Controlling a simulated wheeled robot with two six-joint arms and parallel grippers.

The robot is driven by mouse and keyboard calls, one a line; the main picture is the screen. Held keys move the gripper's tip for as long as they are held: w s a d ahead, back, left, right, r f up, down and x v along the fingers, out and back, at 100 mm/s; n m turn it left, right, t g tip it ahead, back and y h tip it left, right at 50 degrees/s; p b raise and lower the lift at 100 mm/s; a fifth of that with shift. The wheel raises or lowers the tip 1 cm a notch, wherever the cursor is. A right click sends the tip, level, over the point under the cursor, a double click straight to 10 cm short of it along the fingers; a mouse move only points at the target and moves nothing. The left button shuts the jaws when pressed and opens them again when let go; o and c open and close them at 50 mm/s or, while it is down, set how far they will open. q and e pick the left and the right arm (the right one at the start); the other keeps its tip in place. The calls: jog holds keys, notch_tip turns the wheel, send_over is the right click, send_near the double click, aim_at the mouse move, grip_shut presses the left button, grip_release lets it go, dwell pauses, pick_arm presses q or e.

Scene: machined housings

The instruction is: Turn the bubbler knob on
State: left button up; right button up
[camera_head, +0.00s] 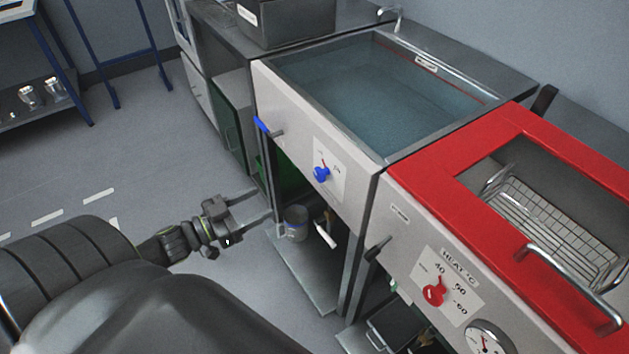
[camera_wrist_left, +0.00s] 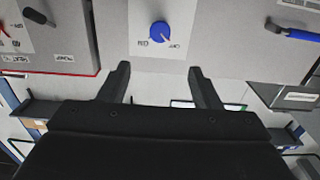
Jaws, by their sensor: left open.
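The bubbler knob is a blue knob (camera_head: 321,174) on a white label plate on the front panel of the water tank (camera_head: 300,130). In the left wrist view the blue knob (camera_wrist_left: 160,35) sits beyond the fingertips, roughly centred between them, with a label reading "OFF" on one side. My left gripper (camera_head: 267,206) is open and empty, below and left of the knob in the head view, apart from the panel. Its two fingers (camera_wrist_left: 158,70) also show in the left wrist view. My right gripper is not in view.
A blue-handled lever (camera_head: 264,126) sticks out left of the knob. To the right is a red-topped heated tank (camera_head: 430,165) with a red heat knob (camera_head: 434,291), a black lever (camera_head: 377,248) and a gauge (camera_head: 488,341). A container (camera_head: 296,222) stands on the lower shelf.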

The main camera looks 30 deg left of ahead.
aim_at(317, 175)
pick_arm(q)
jog(key=p+x, duration=0.2)
jog(key=x, duration=1.3)
jog(key=shift+w, duration=0.1)
jog(key=c, duration=1)
